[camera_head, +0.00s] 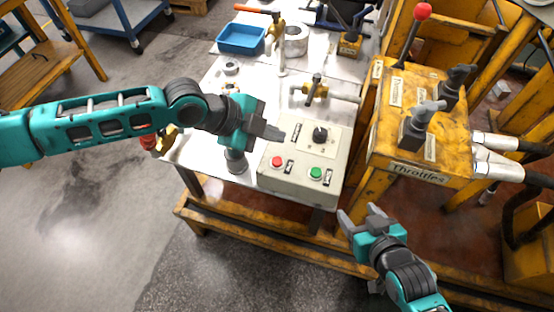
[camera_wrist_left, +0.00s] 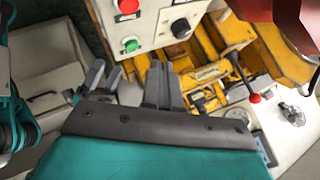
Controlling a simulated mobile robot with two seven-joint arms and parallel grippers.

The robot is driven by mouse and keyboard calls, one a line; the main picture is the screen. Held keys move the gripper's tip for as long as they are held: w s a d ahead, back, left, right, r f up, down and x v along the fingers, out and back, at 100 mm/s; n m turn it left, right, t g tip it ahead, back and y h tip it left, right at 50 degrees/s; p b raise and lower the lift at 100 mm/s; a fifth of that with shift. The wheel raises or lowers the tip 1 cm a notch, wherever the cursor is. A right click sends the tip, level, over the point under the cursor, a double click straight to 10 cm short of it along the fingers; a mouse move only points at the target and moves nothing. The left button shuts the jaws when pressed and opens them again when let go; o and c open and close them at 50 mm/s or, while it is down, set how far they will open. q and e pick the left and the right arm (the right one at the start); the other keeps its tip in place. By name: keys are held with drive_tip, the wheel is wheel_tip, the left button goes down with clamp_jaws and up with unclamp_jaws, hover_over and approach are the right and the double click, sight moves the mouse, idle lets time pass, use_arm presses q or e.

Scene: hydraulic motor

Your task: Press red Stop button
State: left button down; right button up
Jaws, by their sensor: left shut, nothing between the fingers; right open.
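The red Stop button (camera_head: 277,162) sits on the front left of a grey control box (camera_head: 262,180) on the white table. It also shows in the left wrist view (camera_wrist_left: 128,6) at the top edge. A green button (camera_head: 315,173) is to its right, and a black rotary knob (camera_head: 320,134) is farther back on the box. My left gripper (camera_head: 276,133) is shut and empty, behind the red button in the picture and apart from it. Its closed fingers show in the left wrist view (camera_wrist_left: 161,84). My right gripper (camera_head: 358,219) is open and empty, to the front right of the box.
A yellow throttle block (camera_head: 420,172) with levers stands right of the box. A brass valve (camera_head: 314,90) lies behind the box. A blue bin (camera_head: 241,39) is at the table's back left. A yellow frame rail (camera_head: 270,232) runs below the table's front.

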sight(273, 162)
use_arm(q)
wheel_tip(273, 162, down, 6)
drive_tip(key=b, duration=0.4)
drive_tip(key=shift+f, duration=0.1)
idle(1.7)
drive_tip(key=shift+f+b, duration=0.4)
drive_tip(key=shift+b, duration=0.15)
drive_tip(key=shift+f+b, duration=0.3)
drive_tip(key=shift+f, duration=0.1)
idle(0.3)
drive_tip(key=shift+r, duration=0.15)
drive_tip(key=shift+r+p, duration=0.65)
drive_tip(key=shift+p, duration=0.05)
drive_tip(key=shift+r, duration=0.15)
wheel_tip(273, 162, up, 5)
drive_tip(key=p, duration=0.4)
